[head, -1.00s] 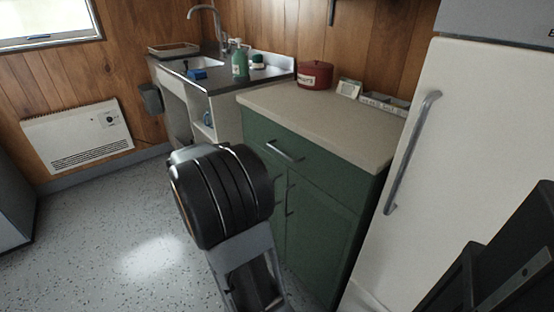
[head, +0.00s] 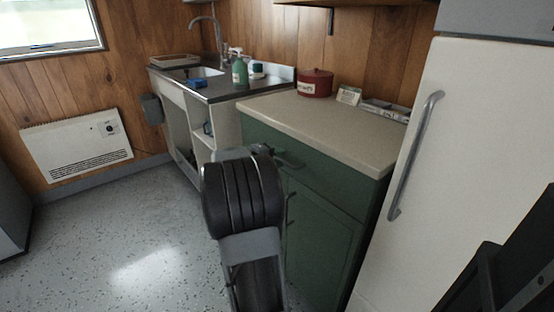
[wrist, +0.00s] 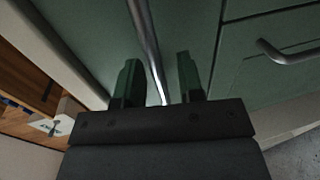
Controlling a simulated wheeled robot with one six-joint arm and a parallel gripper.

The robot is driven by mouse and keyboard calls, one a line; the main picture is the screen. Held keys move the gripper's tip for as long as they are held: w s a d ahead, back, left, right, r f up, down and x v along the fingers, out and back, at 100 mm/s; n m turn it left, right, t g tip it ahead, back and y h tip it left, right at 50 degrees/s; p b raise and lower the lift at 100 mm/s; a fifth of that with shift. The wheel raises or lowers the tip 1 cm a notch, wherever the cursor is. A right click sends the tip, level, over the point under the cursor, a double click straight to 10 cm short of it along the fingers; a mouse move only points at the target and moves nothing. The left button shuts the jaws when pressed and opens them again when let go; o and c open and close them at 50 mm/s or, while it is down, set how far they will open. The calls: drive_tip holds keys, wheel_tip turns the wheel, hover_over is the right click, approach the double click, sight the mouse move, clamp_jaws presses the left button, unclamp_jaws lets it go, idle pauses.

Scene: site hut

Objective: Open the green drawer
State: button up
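The green drawer (head: 334,189) is at the top of the green cabinet, under the beige worktop, and looks shut. Its metal bar handle (head: 291,162) shows just right of my arm in the head view. In the wrist view the handle (wrist: 147,40) runs between the two dark fingers of my gripper (wrist: 158,78), with a gap on each side. The fingers are apart and hold nothing. How deep the bar sits between them is hard to tell. In the head view my arm hides the gripper and part of the drawer front.
A cabinet door with its own handle (wrist: 288,54) is below the drawer. A white fridge (head: 450,150) stands close on the right. A red pot (head: 315,83) sits on the worktop (head: 320,124). The sink unit is at the left back. Floor at left is clear.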

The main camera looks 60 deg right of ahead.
drive_tip(key=shift+c, duration=0.3)
clamp_jaws()
idle(0.3)
